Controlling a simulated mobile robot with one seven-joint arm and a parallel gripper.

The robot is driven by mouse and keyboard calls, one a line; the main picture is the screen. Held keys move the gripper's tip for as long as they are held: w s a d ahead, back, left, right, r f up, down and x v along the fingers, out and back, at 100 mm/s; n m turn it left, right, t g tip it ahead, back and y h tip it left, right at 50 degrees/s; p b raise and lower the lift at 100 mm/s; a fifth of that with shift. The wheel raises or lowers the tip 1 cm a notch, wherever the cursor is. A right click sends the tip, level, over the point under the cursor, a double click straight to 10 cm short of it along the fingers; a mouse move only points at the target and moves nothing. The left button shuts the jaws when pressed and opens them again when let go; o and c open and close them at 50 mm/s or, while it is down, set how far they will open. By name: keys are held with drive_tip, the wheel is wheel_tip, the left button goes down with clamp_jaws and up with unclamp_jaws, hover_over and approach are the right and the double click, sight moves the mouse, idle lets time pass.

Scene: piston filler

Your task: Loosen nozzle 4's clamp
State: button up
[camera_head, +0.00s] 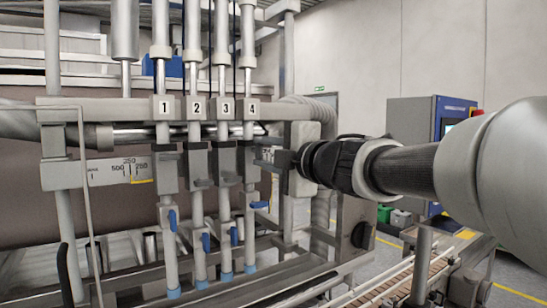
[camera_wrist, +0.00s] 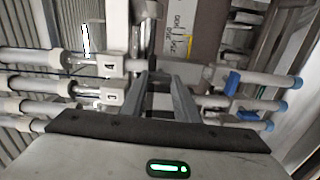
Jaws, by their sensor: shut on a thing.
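Nozzle 4 (camera_head: 249,190) is the rightmost of the upright nozzles under the numbered blocks, with its "4" label (camera_head: 253,108) at the top. Its grey clamp (camera_head: 246,157) sits on the nozzle below the label. My gripper (camera_head: 268,159) reaches in from the right at clamp height. It is shut on nozzle 4's clamp, apparently on its handle; the held part is mostly hidden by the fingers. In the wrist view the two fingers (camera_wrist: 163,82) point at the nozzle row, beside the "4" label block (camera_wrist: 110,67).
Nozzles 1, 2 and 3 (camera_head: 223,195) stand close to the left. Nozzle 4's blue lever (camera_head: 260,205) sticks out sideways below the clamp. A frame post (camera_head: 289,215) and a box with a black knob (camera_head: 357,235) stand near my arm. A conveyor (camera_head: 385,285) runs at lower right.

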drive_tip(key=shift+n, duration=0.4)
drive_tip(key=o, duration=1)
drive_tip(key=shift+o, duration=0.2)
drive_tip(key=v, duration=1.7)
drive_tip(key=shift+s+d+p, duration=0.2)
drive_tip(key=shift+p, duration=0.1)
